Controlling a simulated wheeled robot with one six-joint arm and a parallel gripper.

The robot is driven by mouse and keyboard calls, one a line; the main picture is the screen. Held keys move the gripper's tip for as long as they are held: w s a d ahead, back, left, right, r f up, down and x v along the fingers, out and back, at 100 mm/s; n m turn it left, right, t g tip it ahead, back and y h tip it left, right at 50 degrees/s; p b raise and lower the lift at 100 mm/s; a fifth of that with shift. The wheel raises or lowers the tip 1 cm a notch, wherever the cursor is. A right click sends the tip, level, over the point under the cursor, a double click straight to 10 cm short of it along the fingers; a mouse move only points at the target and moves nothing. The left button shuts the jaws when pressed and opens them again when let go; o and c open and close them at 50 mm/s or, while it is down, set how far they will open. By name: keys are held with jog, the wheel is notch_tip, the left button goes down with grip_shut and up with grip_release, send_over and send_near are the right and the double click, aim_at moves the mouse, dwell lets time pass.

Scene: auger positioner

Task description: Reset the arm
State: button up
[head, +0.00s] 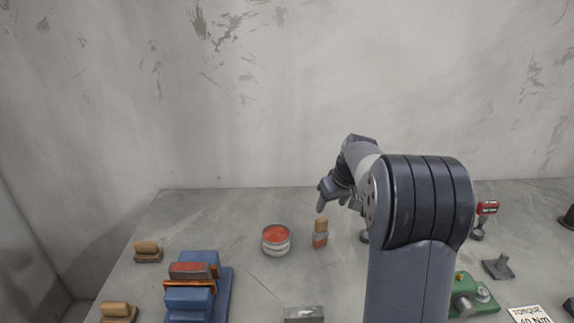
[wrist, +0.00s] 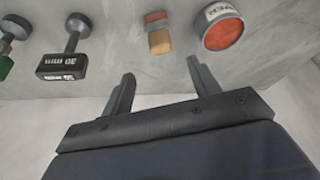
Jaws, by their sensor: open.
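My arm rises at the right of the head view and bends over the grey table. My gripper (head: 327,200) hangs above the table near a small tan-and-red block (head: 320,233). In the wrist view my gripper (wrist: 162,70) shows two dark fingers spread apart with nothing between them. The tan-and-red block (wrist: 158,34) and a round red-topped tin (wrist: 222,27) lie beyond the fingertips, apart from them. The tin (head: 276,240) stands left of the block in the head view. My arm hides part of the table behind it.
A blue fixture (head: 200,302) and tan blocks (head: 148,251) stand at left. A grey block (head: 304,314) is at the front. At right are a green device (head: 465,303), a torque card (head: 530,314) and a grey stand (head: 498,267). A black tag (wrist: 62,66) shows in the wrist view.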

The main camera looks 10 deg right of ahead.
aim_at(322, 219)
jog(key=p+x, duration=0.1)
jog(key=x, duration=1)
jog(key=shift+w, duration=0.1)
jog(key=shift+a+r, duration=0.1)
jog(key=shift+r, duration=0.7)
